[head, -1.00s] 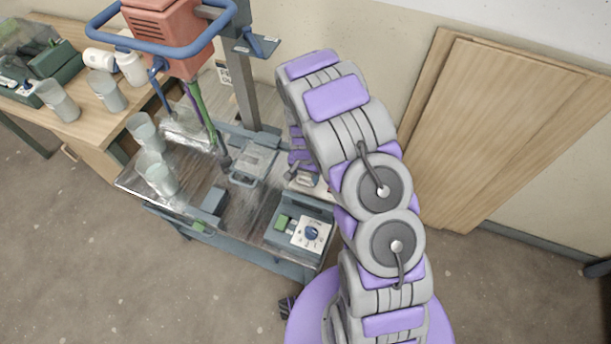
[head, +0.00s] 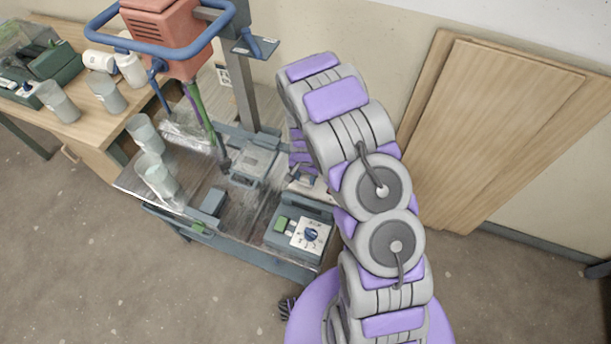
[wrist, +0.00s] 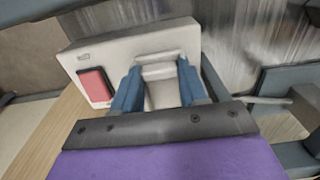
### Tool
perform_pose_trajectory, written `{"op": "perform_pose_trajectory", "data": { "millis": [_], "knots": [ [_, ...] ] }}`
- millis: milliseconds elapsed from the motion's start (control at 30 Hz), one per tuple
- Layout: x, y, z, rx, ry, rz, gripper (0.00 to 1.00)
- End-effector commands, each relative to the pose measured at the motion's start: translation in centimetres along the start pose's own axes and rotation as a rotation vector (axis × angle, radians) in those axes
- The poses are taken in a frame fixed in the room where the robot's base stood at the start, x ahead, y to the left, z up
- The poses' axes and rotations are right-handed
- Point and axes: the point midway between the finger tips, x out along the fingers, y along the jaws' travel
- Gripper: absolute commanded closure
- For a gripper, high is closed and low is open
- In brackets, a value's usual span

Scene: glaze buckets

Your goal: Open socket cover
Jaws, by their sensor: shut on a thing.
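The socket box (wrist: 120,50) is a pale panel with a red switch (wrist: 95,86) on its left side in the wrist view. A light grey socket cover (wrist: 160,72) stands out from the panel's middle. My gripper (wrist: 156,75) has its two blue fingers on either side of the cover and is shut on it. In the head view, my gripper's purple parts (head: 300,158) show beside my arm, near the bench's back right. My arm hides much of the socket there. I cannot tell the cover's exact angle.
A bench (head: 250,258) carries a control box with a dial (head: 311,234) and several clear buckets (head: 158,178) at its left. A red mixer (head: 165,40) stands over it. Wooden boards (head: 500,130) lean on the wall at right.

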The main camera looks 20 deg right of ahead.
Motion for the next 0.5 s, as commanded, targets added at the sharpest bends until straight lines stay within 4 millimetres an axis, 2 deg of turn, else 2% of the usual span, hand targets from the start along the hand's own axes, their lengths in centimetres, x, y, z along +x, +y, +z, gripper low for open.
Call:
{"op": "perform_pose_trajectory", "data": {
  "millis": [33, 133, 500],
  "knots": [
    [0.00, -0.04, 0.04, 0.000, -0.001, 0.000, 0.91],
    [0.00, -0.05, 0.05, 0.000, -0.001, 0.000, 1.00],
    [-0.22, -0.07, -0.07, 0.001, -0.021, -0.001, 1.00]
  ]
}}
